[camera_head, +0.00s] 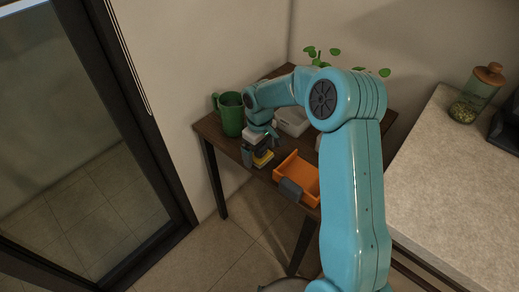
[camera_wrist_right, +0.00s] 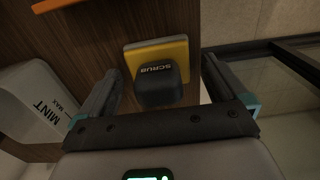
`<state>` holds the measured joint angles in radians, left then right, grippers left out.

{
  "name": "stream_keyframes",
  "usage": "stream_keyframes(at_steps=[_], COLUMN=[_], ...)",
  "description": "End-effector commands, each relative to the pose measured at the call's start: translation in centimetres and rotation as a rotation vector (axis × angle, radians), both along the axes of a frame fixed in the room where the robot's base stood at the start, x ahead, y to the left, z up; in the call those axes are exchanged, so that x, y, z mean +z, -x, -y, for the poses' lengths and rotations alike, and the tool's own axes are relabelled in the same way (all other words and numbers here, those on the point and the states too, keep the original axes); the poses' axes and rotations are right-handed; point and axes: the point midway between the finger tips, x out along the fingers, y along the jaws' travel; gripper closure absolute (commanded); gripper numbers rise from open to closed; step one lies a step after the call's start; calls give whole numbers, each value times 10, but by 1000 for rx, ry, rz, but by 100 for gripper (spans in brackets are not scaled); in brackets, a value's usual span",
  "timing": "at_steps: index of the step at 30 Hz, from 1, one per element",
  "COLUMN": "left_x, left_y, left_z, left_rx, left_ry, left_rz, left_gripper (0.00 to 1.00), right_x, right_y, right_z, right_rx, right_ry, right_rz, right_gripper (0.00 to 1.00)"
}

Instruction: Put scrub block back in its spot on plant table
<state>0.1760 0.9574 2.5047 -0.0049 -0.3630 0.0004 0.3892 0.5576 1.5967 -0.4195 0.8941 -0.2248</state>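The dark scrub block, lettered SCRUB, shows in the right wrist view (camera_wrist_right: 160,82). It rests on or against a flat yellow square (camera_wrist_right: 172,50) on the brown wooden plant table (camera_wrist_right: 85,45). The gripper is open and empty. My left gripper is not in view.
An orange tray (camera_head: 298,172) with a grey front tab sits right of the gripper. A green mug (camera_head: 231,113) stands behind left. A pale counter (camera_head: 445,185) lies at right.

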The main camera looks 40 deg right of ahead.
Motion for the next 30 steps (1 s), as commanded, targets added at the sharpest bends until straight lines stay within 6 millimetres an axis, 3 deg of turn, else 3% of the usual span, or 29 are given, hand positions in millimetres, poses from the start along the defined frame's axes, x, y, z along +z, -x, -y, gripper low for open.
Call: stream_keyframes(at_steps=[5, 8, 15, 21, 30], left_x=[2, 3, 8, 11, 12], left_y=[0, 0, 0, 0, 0], left_z=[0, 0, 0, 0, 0], left_rx=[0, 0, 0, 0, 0], left_ry=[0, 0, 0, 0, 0], left_rz=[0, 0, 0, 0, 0], left_gripper=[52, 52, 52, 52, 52], right_x=[5, 18, 75, 110, 122], right_y=[0, -1, -1, -1, 0], right_z=[0, 1, 0, 0, 0], right_rx=[0, 0, 0, -1, 0], right_ry=[1, 3, 3, 1, 0], right_rz=[2, 3, 5, 3, 1], right_gripper=[1, 1, 1, 1, 1])
